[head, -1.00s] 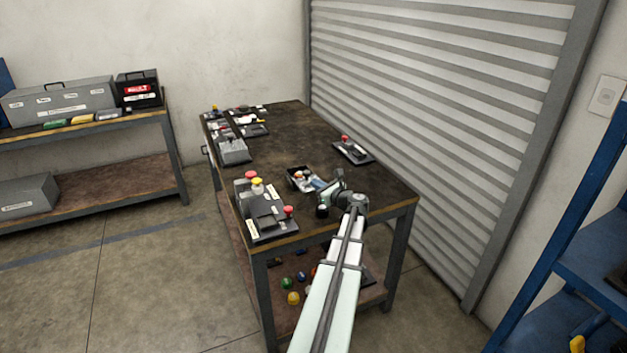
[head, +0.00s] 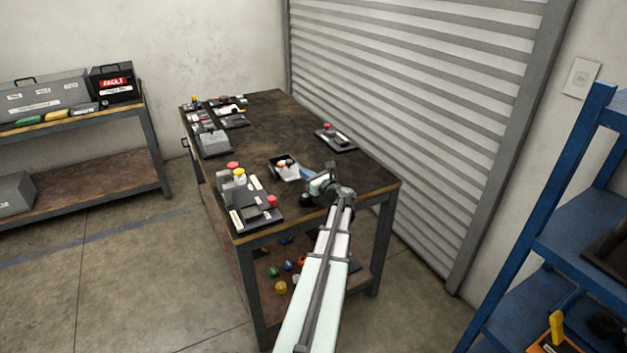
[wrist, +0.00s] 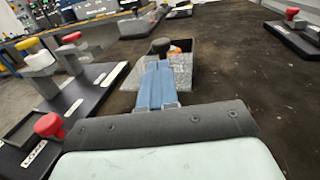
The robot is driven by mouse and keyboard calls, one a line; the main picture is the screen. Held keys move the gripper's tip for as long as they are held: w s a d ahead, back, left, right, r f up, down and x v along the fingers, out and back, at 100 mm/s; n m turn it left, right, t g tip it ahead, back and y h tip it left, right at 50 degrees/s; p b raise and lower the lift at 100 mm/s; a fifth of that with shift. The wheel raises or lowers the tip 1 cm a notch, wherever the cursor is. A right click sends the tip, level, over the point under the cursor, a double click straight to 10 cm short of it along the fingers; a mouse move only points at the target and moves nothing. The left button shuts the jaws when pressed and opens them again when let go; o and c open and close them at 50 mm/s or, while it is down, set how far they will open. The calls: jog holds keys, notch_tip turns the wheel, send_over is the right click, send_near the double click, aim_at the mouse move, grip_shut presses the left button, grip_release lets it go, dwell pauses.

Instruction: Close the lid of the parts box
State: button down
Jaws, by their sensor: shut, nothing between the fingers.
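The parts box (head: 275,160) is a small dark open-topped box with small parts in it, near the middle of the workbench. My gripper (wrist: 158,66) has blue fingers that are shut together and hold nothing. In the head view my gripper (head: 302,174) reaches in from the right at the box's near right side; whether it touches is unclear.
A dark panel with red, yellow and white knobs (head: 250,212) stands left of my gripper. Another panel with a red knob (head: 336,137) lies at the bench's right edge. A grey box (head: 214,142) stands farther back left.

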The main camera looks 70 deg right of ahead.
aim_at(291, 164)
jog(key=shift+x, duration=2.85)
jog(key=x, duration=0.3)
jog(key=d+x, duration=0.1)
jog(key=x, duration=0.2)
jog(key=s+d+x, duration=0.1)
jog(key=x, duration=0.3)
jog(key=shift+s, duration=0.15)
jog(key=shift+s+a, duration=0.1)
jog(key=shift+a, duration=0.05)
jog(key=v, duration=1.4)
jog(key=shift+r, duration=0.1)
